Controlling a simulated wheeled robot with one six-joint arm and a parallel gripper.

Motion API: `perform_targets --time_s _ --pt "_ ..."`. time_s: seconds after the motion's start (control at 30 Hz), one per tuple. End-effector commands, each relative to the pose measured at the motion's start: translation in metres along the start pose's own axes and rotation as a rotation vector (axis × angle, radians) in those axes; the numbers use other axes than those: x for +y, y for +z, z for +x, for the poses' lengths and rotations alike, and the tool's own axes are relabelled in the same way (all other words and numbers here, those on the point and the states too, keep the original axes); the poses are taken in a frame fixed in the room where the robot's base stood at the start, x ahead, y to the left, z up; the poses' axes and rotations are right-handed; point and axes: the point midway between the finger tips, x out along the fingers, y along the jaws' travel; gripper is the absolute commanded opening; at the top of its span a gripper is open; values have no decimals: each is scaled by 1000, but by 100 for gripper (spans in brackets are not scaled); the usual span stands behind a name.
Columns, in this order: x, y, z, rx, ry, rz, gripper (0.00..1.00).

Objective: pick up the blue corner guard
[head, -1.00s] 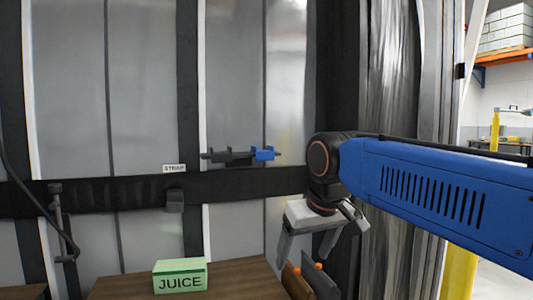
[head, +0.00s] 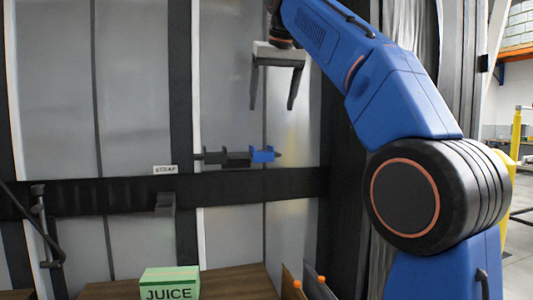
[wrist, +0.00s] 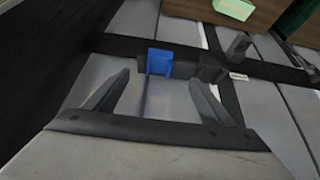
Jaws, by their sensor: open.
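The blue corner guard (head: 262,155) sits at the right end of a dark bar on the wall panel, beside a black piece (head: 237,158) on the same bar. My gripper (head: 272,108) is open and empty, above the blue guard with its fingers pointing down. In the wrist view the blue corner guard (wrist: 159,62) shows beyond and between the two open fingers (wrist: 158,80), apart from them. The black piece (wrist: 210,70) is to its right there.
A STRAP label (head: 165,170) and a dark bracket (head: 165,204) are on the wall to the left. A dark horizontal rail (head: 270,183) runs below the guard. A green JUICE box (head: 170,284) stands on a wooden surface (head: 235,284), with dark upright boards (head: 318,285) at its right.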

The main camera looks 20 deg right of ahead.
Motion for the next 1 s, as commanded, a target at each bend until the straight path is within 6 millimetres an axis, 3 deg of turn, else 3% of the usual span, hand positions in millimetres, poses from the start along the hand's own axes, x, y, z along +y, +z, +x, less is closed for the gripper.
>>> perform_targets --time_s 0.2,0.43,1.0 --pt "-7 -21 -10 11 -3 5 77" --pt "-8 -22 -1 9 -2 6 77" --pt "-8 -23 90 9 -2 6 77"
